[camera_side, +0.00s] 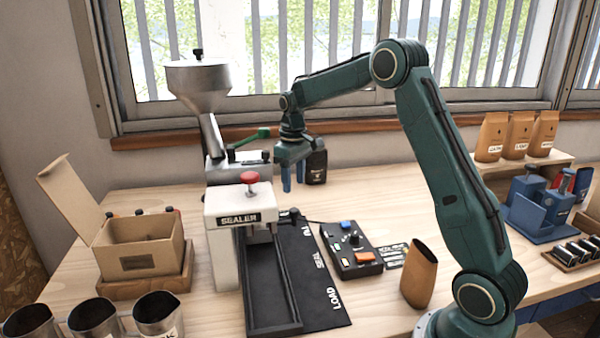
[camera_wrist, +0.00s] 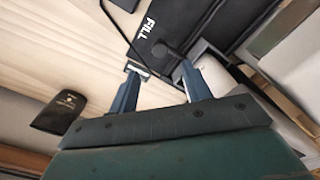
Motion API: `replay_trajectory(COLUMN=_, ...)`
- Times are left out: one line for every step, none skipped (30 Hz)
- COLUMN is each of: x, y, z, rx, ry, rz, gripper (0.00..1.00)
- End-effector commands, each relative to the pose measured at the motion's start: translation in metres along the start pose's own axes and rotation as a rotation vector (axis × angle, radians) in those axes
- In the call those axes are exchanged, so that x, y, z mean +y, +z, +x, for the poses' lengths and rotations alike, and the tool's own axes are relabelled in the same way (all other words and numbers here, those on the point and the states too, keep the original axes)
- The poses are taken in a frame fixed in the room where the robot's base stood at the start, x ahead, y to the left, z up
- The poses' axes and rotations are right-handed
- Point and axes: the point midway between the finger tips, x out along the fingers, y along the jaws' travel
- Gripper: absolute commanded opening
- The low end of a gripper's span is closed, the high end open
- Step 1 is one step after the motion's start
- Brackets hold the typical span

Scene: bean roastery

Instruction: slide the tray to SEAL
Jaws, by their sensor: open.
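A black track (camera_side: 272,290) runs from the LOAD end of a black mat (camera_side: 312,285) back under the white sealer (camera_side: 228,240). I cannot clearly tell a separate tray from the track. A dark round knob on a rod (camera_wrist: 162,48) stands beside the FILL lettering in the wrist view; a small dark knob (camera_side: 293,213) also shows near the sealer in the side view. My gripper (camera_side: 293,184) is open and empty, pointing down behind the sealer. In the wrist view its blue fingers (camera_wrist: 161,72) are apart, with the knob beyond their tips. The SEAL label (camera_side: 320,262) lies along the mat.
A steel hopper (camera_side: 197,85) with a green lever (camera_side: 250,138) stands left of my gripper. A black pouch (camera_side: 317,168) stands just behind it. A control box (camera_side: 350,252) and a brown pouch (camera_side: 419,275) are right of the mat.

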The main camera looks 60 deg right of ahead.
Motion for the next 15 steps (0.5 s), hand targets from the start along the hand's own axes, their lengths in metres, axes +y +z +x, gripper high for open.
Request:
replay_trajectory(x=0.0, y=0.0, z=0.009, rx=-0.003, ry=-0.001, rz=0.0, gripper=0.48)
replay_trajectory(x=0.0, y=0.001, z=0.014, rx=-0.004, ry=-0.002, rz=0.0, gripper=0.48)
replay_trajectory(x=0.0, y=0.0, z=0.02, rx=-0.003, ry=-0.001, rz=0.0, gripper=0.48)
replay_trajectory(x=0.0, y=0.001, z=0.024, rx=-0.003, ry=-0.001, rz=0.0, gripper=0.48)
replay_trajectory(x=0.0, y=0.001, z=0.029, rx=-0.003, ry=-0.002, rz=0.0, gripper=0.48)
replay_trajectory(x=0.0, y=0.001, z=0.035, rx=-0.003, ry=-0.002, rz=0.0, gripper=0.48)
replay_trajectory(x=0.0, y=0.001, z=0.04, rx=-0.004, ry=-0.002, rz=0.0, gripper=0.48)
replay_trajectory(x=0.0, y=0.0, z=0.044, rx=-0.003, ry=-0.001, rz=0.0, gripper=0.48)
replay_trajectory(x=0.0, y=0.0, z=0.05, rx=-0.003, ry=-0.001, rz=0.0, gripper=0.48)
replay_trajectory(x=0.0, y=0.0, z=0.054, rx=-0.003, ry=-0.001, rz=0.0, gripper=0.48)
replay_trajectory(x=0.0, y=0.0, z=0.058, rx=-0.002, ry=-0.001, rz=0.0, gripper=0.48)
replay_trajectory(x=0.0, y=0.001, z=0.063, rx=-0.003, ry=-0.002, rz=0.0, gripper=0.48)
replay_trajectory(x=0.0, y=0.0, z=0.066, rx=-0.002, ry=-0.001, rz=0.0, gripper=0.48)
replay_trajectory(x=0.0, y=0.0, z=0.07, rx=-0.001, ry=-0.001, rz=0.0, gripper=0.48)
replay_trajectory(x=0.0, y=0.0, z=0.073, rx=-0.002, ry=-0.001, rz=0.0, gripper=0.48)
